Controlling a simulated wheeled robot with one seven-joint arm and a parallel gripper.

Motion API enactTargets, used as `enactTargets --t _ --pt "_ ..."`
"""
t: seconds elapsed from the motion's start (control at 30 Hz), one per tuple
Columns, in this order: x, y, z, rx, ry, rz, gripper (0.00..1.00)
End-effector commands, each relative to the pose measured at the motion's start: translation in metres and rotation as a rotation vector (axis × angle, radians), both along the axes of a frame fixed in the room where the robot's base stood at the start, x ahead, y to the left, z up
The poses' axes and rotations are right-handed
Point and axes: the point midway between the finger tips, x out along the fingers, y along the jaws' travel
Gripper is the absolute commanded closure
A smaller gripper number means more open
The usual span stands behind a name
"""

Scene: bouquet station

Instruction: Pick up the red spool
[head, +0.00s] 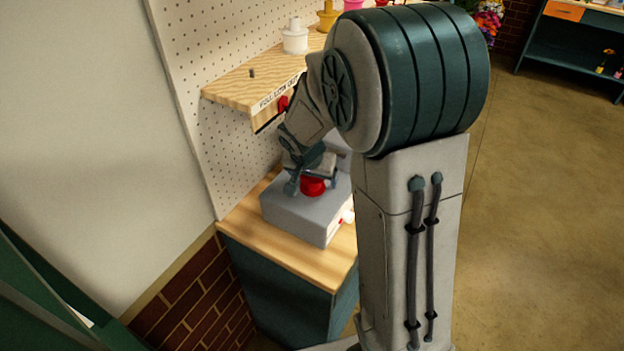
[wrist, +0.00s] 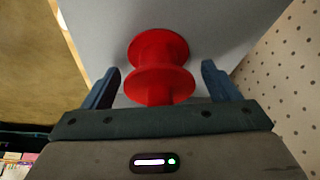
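The red spool (head: 313,187) stands on top of a grey box on the wooden counter, partly hidden by my gripper in the head view. In the wrist view the red spool (wrist: 158,68) has two wide flanges and sits between my fingers, with its near end hidden behind the gripper body. My gripper (head: 306,180) is right at the spool. In the wrist view my gripper (wrist: 160,85) is open, with one blue finger on each side and a visible gap between each finger and the spool.
The grey box (head: 290,216) rests on the wooden counter (head: 262,248) against the pegboard (head: 190,50). Open floor (head: 530,200) lies to the right.

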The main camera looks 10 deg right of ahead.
Motion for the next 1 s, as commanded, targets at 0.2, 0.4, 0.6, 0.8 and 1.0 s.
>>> enactTargets --t 0.2,0.4,0.6,0.8,1.0 --pt "0.0 0.0 0.0 0.0 0.0 0.0 0.63" --pt "0.0 0.0 0.0 0.0 0.0 0.0 0.67" --pt "-0.001 -0.001 0.003 -0.001 -0.001 0.0 0.67" --pt "-0.002 -0.003 0.023 0.0 -0.006 -0.001 0.67" --pt "-0.002 -0.003 0.064 0.001 -0.008 -0.001 0.67"
